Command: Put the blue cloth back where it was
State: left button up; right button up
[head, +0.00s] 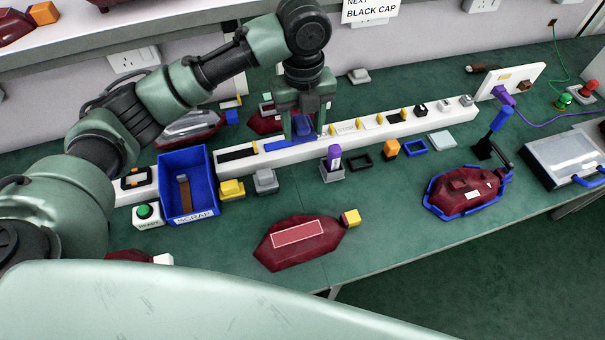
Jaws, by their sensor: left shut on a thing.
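The blue cloth (303,125) is between the fingers of my left gripper (303,128), which is shut on it. The gripper points down over the long white rail (345,140) in the head view. The cloth is at or just above the rail; I cannot tell whether it touches. A blue strip (285,143) shows on the rail top just below and left of the cloth. The gripper fingers partly hide the cloth. My right gripper is not in view.
A dark red lamp (300,242) lies near the front edge; another (462,192) sits in a blue cradle. Green table between them is clear.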

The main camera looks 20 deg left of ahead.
aim_at(303, 183)
pick_arm(q)
notch_tip(303, 183, down, 19)
jog(key=shift+s+r+p, duration=0.1)
jog(key=shift+p, duration=0.6)
jog(key=shift+f, duration=0.2)
jog(key=o, duration=1.2)
jog(key=shift+r, duration=0.1)
notch_tip(303, 183, up, 12)
jog(key=shift+r+b, duration=0.15)
jog(key=shift+b, duration=0.55)
